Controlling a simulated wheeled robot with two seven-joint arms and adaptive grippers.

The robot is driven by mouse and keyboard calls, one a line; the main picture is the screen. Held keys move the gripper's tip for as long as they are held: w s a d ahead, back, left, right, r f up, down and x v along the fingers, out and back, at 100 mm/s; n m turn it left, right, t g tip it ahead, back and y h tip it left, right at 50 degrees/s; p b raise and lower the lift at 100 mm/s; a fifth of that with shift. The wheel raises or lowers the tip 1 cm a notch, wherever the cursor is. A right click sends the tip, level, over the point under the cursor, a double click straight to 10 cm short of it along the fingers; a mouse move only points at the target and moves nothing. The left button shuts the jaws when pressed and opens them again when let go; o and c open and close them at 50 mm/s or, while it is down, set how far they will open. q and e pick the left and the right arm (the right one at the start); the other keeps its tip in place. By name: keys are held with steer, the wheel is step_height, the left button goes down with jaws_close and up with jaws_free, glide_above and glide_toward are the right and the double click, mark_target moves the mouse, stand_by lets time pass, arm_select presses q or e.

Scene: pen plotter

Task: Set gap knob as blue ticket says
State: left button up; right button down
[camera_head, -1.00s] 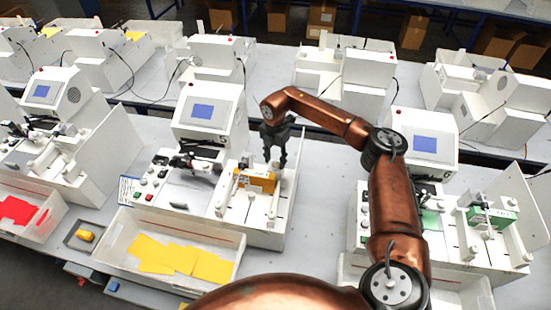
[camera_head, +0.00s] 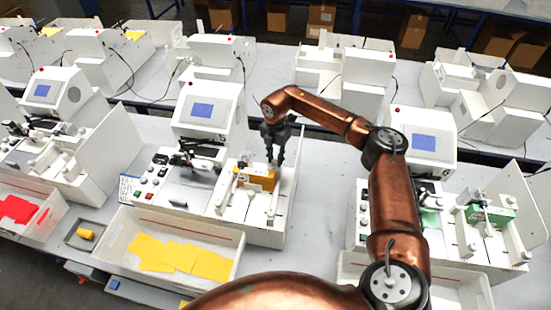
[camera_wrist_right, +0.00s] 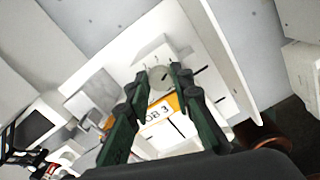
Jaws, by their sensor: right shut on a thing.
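My right gripper (camera_head: 275,160) reaches down at the back right of the middle white machine, behind its orange block (camera_head: 257,178). In the right wrist view its dark green fingers (camera_wrist_right: 167,77) are shut on a pale round knob (camera_wrist_right: 158,77), which the fingers partly cover. The knob's pointer and scale cannot be read. My left gripper is not in view.
The machine has a blue screen (camera_head: 202,108), a button panel (camera_head: 152,180) and an upright white side plate (camera_head: 293,185) close right of my gripper. A white bin (camera_head: 125,238) with yellow sheets stands in front. A similar machine with a green block (camera_head: 490,216) stands to the right.

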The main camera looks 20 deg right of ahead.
steer(key=shift+n, duration=0.4)
steer(key=shift+n+b, duration=0.4)
steer(key=shift+n, duration=0.1)
steer(key=n+b, duration=0.2)
steer(key=n, duration=0.4)
steer(key=n+b, duration=0.1)
steer(key=n, duration=0.4)
steer(key=shift+a+n, duration=0.1)
steer(key=shift+n, duration=0.3)
steer(key=shift+n+b, duration=0.55)
steer(key=shift+n, duration=1.55)
